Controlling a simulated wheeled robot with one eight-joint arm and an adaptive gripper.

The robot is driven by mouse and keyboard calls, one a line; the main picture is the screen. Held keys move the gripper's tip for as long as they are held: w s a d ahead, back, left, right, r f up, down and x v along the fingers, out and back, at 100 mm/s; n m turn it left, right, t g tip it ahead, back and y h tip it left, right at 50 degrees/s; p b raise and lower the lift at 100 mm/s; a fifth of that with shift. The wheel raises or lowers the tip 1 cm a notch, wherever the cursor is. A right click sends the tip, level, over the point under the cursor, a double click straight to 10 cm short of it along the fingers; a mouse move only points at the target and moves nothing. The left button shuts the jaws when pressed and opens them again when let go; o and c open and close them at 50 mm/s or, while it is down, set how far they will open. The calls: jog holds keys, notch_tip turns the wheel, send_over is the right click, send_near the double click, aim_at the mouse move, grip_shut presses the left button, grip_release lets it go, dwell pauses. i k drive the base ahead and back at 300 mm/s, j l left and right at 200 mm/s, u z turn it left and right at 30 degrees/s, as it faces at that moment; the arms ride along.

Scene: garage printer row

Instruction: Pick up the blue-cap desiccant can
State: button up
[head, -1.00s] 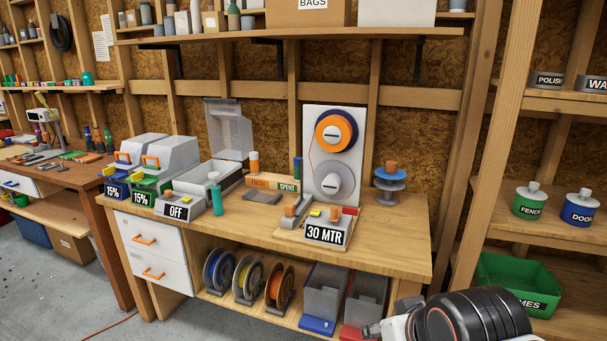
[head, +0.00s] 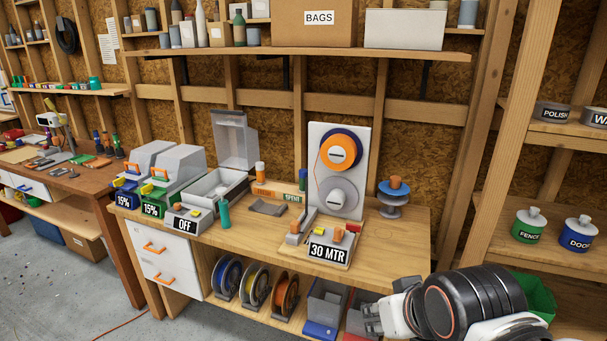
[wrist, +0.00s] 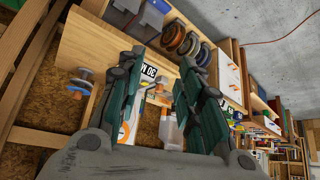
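A white can with an orange cap (head: 261,172) stands at the rack's left. My gripper (head: 371,319) is low in front of the bench's right end, well away from the rack. In the wrist view my gripper (wrist: 162,62) has its two fingers apart with nothing held between them. I cannot pick out the blue can in that view.
A white spool panel (head: 319,140) and the 30 MTR unit (head: 330,248) stand right of the rack. A teal bottle (head: 223,214), an OFF box (head: 187,220) and an open-lidded grey box (head: 234,142) are on its left. The bench's right front (head: 395,245) is clear.

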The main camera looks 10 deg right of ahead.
aim_at(302, 173)
jog(key=i+j+z, duration=0.45)
jog(key=i+j, duration=1.9)
